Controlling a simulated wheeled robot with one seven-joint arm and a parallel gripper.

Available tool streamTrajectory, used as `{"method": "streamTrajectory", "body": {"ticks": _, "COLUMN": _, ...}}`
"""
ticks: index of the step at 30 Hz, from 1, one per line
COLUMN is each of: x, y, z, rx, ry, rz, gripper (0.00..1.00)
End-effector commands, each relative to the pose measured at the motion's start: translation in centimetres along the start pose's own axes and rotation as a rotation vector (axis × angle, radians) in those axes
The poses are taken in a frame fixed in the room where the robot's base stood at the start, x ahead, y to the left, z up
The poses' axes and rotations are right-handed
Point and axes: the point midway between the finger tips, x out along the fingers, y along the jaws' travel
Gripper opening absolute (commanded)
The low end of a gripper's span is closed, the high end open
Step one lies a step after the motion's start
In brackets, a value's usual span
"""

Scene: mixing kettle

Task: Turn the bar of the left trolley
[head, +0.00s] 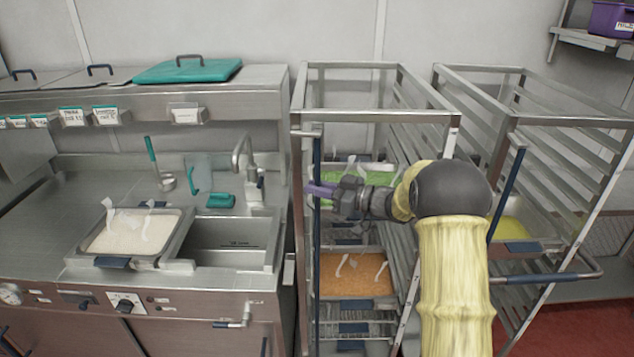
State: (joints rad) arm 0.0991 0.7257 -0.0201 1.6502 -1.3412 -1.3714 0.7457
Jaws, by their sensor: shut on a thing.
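The left trolley (350,65) is a tall steel rack standing right of the sink counter. Its bar (317,255) is a thin dark-blue upright at the trolley's front left, joined to a short steel arm at the top. My gripper (318,189) comes in from the right with purple fingers and is shut on the bar's upper part. The fingers and the wrist hide a little of the bar and part of the green tray behind.
The left trolley holds a tray of green food (357,174) and an orange tray (352,275). The right trolley (575,115) stands close by, its blue bar (509,185) upright and a handle (545,278) jutting below. A sink (228,245) and white-filled tray (130,232) lie left.

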Motion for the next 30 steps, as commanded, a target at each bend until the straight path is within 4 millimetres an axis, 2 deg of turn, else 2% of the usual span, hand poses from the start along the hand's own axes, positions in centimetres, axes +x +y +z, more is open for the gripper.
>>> {"method": "streamTrajectory", "body": {"ticks": 1, "x": 0.07, "y": 0.28, "z": -0.42, "rx": -0.001, "ry": 0.002, "rz": -0.030, "gripper": 0.00}}
{"method": "streamTrajectory", "body": {"ticks": 12, "x": 0.51, "y": 0.83, "z": -0.19, "rx": -0.002, "ry": 0.003, "rz": -0.183, "gripper": 0.00}}
{"method": "streamTrajectory", "body": {"ticks": 27, "x": 0.71, "y": 0.85, "z": -0.19, "rx": -0.003, "ry": 0.004, "rz": -0.202, "gripper": 0.00}}
{"method": "streamTrajectory", "body": {"ticks": 28, "x": 0.71, "y": 0.85, "z": -0.20, "rx": -0.003, "ry": 0.004, "rz": -0.202, "gripper": 0.16}}
{"method": "streamTrajectory", "body": {"ticks": 30, "x": 0.71, "y": 0.84, "z": -0.20, "rx": -0.003, "ry": 0.004, "rz": -0.202, "gripper": 0.30}}
